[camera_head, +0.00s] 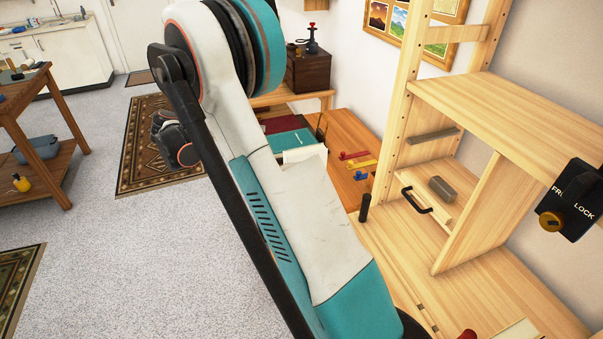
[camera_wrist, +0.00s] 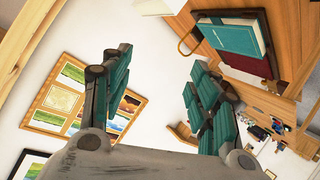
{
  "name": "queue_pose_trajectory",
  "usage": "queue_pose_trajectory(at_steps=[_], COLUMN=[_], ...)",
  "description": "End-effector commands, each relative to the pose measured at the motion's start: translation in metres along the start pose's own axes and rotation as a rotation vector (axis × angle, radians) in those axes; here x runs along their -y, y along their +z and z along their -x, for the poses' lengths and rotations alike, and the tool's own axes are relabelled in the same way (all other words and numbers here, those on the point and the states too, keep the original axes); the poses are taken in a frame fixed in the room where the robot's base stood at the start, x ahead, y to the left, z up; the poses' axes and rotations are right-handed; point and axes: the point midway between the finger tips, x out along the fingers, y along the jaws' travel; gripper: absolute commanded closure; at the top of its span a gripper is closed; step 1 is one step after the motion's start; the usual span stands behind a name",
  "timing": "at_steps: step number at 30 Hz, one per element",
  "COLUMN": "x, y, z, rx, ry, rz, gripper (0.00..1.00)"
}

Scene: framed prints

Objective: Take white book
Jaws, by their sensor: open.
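A white book, partly hidden behind my arm, lies on the wooden table in the head view (camera_head: 304,155). It is just in front of a teal book (camera_head: 292,140). A pale object at the top edge of the wrist view (camera_wrist: 160,5) may be the white book, but it is cut off. The teal book also shows in the wrist view (camera_wrist: 230,36), on top of a dark red book (camera_wrist: 246,63). My gripper (camera_wrist: 157,70) is open, with nothing between its fingers. In the head view my arm hides it.
A light wooden shelf frame (camera_head: 490,90) stands right of the table. Small red (camera_head: 354,155), yellow (camera_head: 362,165) and blue (camera_head: 361,176) items lie near the books. A dark wooden box (camera_head: 308,70) stands behind. Framed prints (camera_wrist: 80,98) hang on the wall. The floor at left is open.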

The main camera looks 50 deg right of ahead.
Motion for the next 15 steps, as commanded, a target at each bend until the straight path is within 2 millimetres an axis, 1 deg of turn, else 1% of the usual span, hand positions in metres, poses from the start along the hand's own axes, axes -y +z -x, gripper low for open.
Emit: queue_pose_trajectory(at_steps=[1,6,8,12,15], x=[0.01,0.029,0.034,0.045,0.049], y=[0.006,0.026,0.034,0.058,0.075], z=[-0.012,-0.044,-0.054,-0.077,-0.09], rx=[-0.021,-0.103,-0.136,-0.216,-0.269], ry=[0.036,0.157,0.197,0.282,0.331], rz=[-0.036,-0.173,-0.222,-0.335,-0.406], gripper=[0.45,0.45,0.45,0.45,0.45])
